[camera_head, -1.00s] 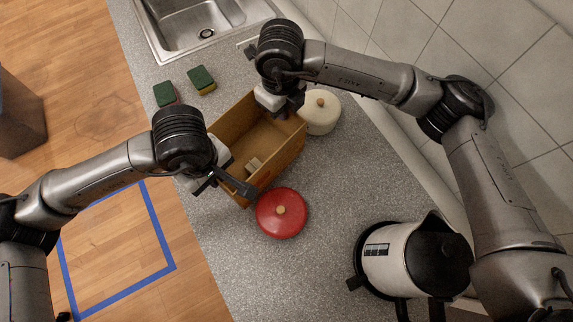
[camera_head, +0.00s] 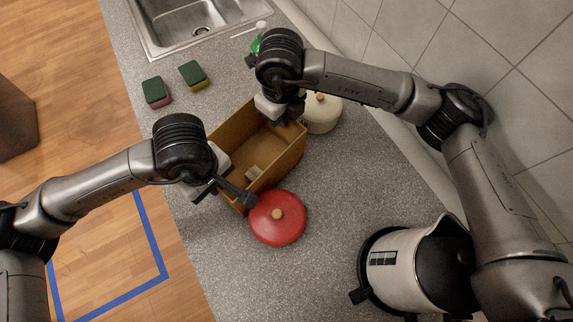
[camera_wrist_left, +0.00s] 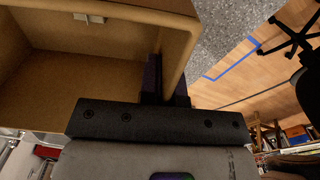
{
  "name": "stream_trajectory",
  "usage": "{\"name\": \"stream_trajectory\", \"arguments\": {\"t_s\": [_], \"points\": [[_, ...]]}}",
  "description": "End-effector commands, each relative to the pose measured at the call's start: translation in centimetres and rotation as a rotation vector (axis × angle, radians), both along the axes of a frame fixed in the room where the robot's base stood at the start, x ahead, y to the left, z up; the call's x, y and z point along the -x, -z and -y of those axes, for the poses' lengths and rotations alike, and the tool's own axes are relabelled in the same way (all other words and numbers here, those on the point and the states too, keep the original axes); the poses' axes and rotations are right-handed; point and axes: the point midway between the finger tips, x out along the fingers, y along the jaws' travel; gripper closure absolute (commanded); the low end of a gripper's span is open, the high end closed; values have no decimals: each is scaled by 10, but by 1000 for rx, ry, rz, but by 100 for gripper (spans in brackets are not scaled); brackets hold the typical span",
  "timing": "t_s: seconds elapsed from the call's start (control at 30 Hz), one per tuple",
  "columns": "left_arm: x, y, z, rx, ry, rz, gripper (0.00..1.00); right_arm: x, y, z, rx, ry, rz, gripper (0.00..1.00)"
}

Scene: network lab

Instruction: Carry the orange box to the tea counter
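The orange box (camera_head: 285,165), open-topped and brownish-orange, is over the grey speckled counter (camera_head: 330,215), which I take for the tea counter. A small pale block (camera_head: 253,172) is inside it. My left gripper (camera_head: 232,190) is at the box's near-left end; the left wrist view shows its fingers (camera_wrist_left: 166,82) on either side of the box wall (camera_wrist_left: 180,48), closed on it. My right gripper (camera_head: 283,116) is at the opposite end, apparently gripping that wall, its fingertips partly hidden. I cannot tell whether the box bottom touches the counter.
A red lidded pot (camera_head: 277,222) is close by the box's near end and left fingers. A cream lidded pot (camera_head: 322,115) is close by the far end. A kettle (camera_head: 405,265) stands lower right, two sponges (camera_head: 194,77) and a sink (camera_head: 185,22) upper left. Counter between red pot and kettle is clear.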

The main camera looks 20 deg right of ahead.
Motion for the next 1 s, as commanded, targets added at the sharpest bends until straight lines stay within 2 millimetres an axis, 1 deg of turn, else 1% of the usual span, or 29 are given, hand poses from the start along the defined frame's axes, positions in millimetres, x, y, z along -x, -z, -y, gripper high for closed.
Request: {"name": "stream_trajectory", "arguments": {"t_s": [0.03, 0.37, 0.4, 0.6, 0.67, 0.87, 1.0], "points": [[0, 4, 0, -2, 1, -2, 100, 0, 5, 0, 0, 1, 0, 100], [1, 6, -1, -2, 1, -4, 100, 0, 7, 0, 0, 1, -1, 100], [1, 6, -1, -3, 1, -4, 94, 0, 7, 0, 0, 1, -2, 94], [1, 6, -1, -2, 0, -2, 75, 1, 8, -1, 0, -1, -4, 75], [0, 6, 0, -2, 0, -2, 70, 1, 8, -1, 0, -1, -4, 70], [0, 6, 0, -1, 0, -2, 70, 1, 8, -1, 0, -2, -5, 70], [0, 0, 1, 0, 0, 0, 70, 1, 8, -1, 0, -2, -5, 70]]}}
